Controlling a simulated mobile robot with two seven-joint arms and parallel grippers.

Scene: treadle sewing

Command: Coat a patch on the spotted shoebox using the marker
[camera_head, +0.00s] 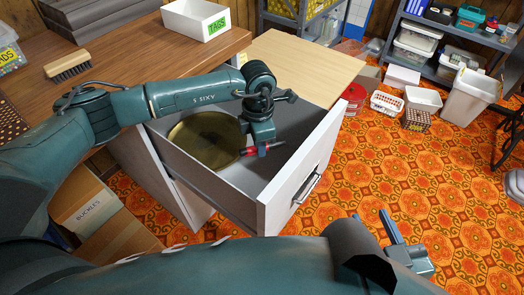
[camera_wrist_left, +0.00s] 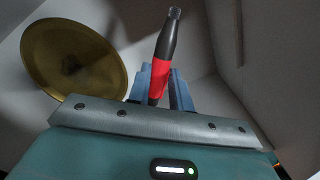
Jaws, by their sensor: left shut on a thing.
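My left gripper (camera_head: 262,150) is inside the open drawer (camera_head: 230,195), shut on a marker with a red and a black section. The marker (camera_wrist_left: 164,60) stands between the fingers in the left wrist view, its dark end pointing up and away. In the head view, only a small red part of the marker (camera_head: 250,151) shows beside the fingers. A dark box with light spots (camera_head: 10,122) is cut off at the left edge, on the tabletop; it may be the spotted shoebox. My right gripper (camera_head: 388,222) is low over the floor, away from the drawer, its finger gap unclear.
A round brass dish (camera_head: 203,140) lies in the drawer beside the left gripper; drawer walls surround it. A brush (camera_head: 68,66) and a white tags tray (camera_head: 197,18) are on the wooden tabletop (camera_head: 130,55).

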